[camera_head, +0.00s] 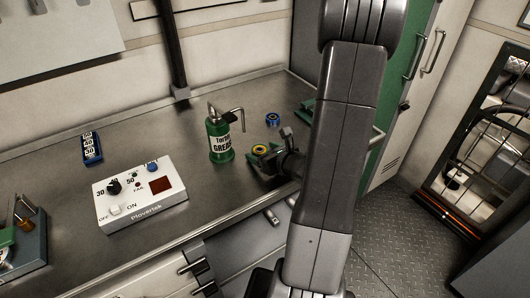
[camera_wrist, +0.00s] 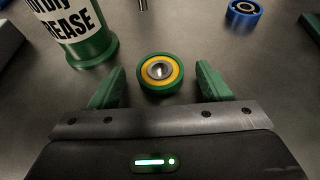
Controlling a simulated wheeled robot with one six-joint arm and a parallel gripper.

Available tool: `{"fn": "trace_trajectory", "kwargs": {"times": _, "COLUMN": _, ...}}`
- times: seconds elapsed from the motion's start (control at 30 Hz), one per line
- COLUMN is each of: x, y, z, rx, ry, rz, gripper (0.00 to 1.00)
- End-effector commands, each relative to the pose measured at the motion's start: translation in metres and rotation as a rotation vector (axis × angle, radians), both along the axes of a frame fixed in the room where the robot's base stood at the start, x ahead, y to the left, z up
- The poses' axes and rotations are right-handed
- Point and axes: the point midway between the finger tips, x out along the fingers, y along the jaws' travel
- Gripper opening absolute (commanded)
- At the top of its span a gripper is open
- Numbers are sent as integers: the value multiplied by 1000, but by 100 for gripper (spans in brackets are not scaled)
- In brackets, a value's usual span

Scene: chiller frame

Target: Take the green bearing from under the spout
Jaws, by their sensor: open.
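The green bearing (camera_wrist: 160,73) lies flat on the metal bench, with a yellow ring and a silver centre. It also shows in the head view (camera_head: 260,150), beside the green grease can (camera_head: 219,140). The can's spout (camera_head: 234,113) reaches out to the right, above and behind the bearing in the head view. My gripper (camera_wrist: 160,88) is open, with its green fingers to the left and right of the bearing's near side. I see a gap on each side, so the fingers do not hold it. In the head view my arm hides part of the gripper.
A blue bearing (camera_head: 273,119) lies on the bench behind the green one. A white control box (camera_head: 140,193) and a blue numbered block (camera_head: 91,149) stand to the left. A tool holder (camera_head: 22,245) is at the far left. The bench between can and box is clear.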

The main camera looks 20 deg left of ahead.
Motion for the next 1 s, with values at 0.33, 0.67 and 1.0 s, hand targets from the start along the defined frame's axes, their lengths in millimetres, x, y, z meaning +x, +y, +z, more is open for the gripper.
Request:
{"fn": "trace_trajectory", "kwargs": {"times": 0.33, "x": -20, "y": -29, "z": 15, "rx": 0, "ry": -3, "rz": -6, "gripper": 71}}
{"fn": "trace_trajectory", "kwargs": {"times": 0.67, "x": -56, "y": -76, "z": 40, "rx": -1, "ry": -2, "rz": -6, "gripper": 71}}
{"fn": "trace_trajectory", "kwargs": {"times": 1.0, "x": -76, "y": -100, "z": 52, "rx": -1, "ry": -1, "rz": -1, "gripper": 71}}
